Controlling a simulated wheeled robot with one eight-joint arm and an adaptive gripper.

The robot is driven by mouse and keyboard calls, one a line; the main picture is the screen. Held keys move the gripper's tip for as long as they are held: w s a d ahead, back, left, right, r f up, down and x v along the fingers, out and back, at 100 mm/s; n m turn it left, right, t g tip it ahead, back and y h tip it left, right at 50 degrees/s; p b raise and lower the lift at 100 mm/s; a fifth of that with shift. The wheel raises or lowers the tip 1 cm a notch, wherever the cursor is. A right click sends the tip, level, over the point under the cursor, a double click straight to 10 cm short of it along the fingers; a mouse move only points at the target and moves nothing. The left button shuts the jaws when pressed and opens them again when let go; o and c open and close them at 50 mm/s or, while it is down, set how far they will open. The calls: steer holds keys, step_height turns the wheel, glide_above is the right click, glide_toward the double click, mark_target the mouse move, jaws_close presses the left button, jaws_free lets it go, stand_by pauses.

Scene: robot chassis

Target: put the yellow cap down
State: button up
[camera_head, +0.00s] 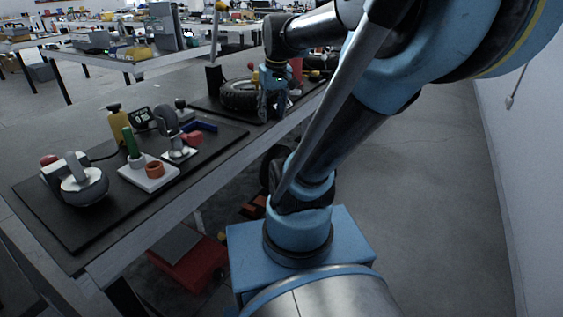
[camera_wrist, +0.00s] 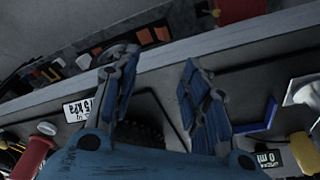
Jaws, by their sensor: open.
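My gripper (camera_head: 273,104) is low over the far part of the bench, in front of a black tyre (camera_head: 238,96). In the wrist view its two blue fingers (camera_wrist: 158,64) are spread apart, with nothing held between them. In the wrist view the tyre's dark tread (camera_wrist: 140,134) shows partly behind the gripper.
A near black mat (camera_head: 75,222) holds a grey rounded device (camera_head: 83,186), a white block (camera_head: 150,177) with a green cylinder (camera_head: 131,142), and a yellow bottle (camera_head: 118,122). A blue piece (camera_wrist: 258,128) lies right of the fingers. The bench edge (camera_wrist: 170,52) runs close beyond the fingertips.

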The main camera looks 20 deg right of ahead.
steer(key=s+f+m, duration=0.2)
steer(key=s+f, duration=0.9)
steer(key=f, duration=0.1)
steer(key=shift+d+f, duration=0.3)
stand_by(0.5)
